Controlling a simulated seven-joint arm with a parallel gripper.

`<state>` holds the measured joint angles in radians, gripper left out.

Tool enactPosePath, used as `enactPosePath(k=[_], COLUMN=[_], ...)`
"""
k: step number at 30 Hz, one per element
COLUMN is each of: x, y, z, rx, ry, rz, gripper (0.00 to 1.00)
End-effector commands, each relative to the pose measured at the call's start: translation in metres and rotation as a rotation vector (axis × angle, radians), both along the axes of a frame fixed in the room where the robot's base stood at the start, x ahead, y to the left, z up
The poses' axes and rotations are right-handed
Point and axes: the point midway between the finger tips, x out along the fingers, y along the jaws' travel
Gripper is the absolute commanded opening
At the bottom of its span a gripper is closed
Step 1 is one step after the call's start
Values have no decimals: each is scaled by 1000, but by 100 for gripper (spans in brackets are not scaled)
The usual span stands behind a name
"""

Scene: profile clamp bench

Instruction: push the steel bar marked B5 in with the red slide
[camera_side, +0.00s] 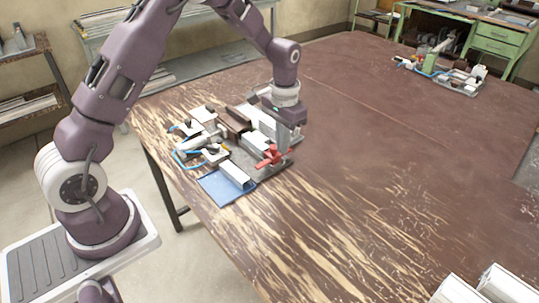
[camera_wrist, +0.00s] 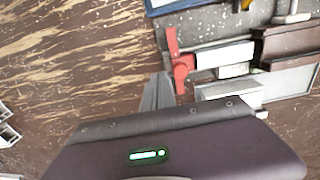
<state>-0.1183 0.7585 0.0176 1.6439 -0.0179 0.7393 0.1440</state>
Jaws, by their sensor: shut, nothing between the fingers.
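The red slide (camera_side: 269,156) is at the near right end of the clamp fixture (camera_side: 275,167). In the wrist view the red slide (camera_wrist: 180,66) has a crosspiece and a block. A pale steel bar (camera_wrist: 224,59) lies just right of that block, in line with it; it also shows behind the slide in the side view (camera_side: 256,142). No B5 mark is legible, so I cannot tell whether this is that bar. My gripper (camera_side: 291,147) points down beside the slide. In the wrist view my gripper (camera_wrist: 158,92) is shut and empty, just below and left of the slide; contact is unclear.
A blue mat (camera_side: 212,190) with a pale profile (camera_side: 237,175) lies at the fixture's near edge. Brown profile (camera_side: 235,121) and blue hoses crowd the fixture. The worn table (camera_side: 390,150) is clear to the right; another fixture (camera_side: 455,78) stands far back.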

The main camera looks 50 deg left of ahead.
Motion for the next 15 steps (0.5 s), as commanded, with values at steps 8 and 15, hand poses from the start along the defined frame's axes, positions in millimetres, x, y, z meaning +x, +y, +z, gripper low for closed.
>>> enactPosePath(k=[8, 15], x=[0, 0], y=[0, 0], z=[0, -3], rx=[0, 0], ry=[0, 1], rz=[0, 0], gripper=[0, 0])
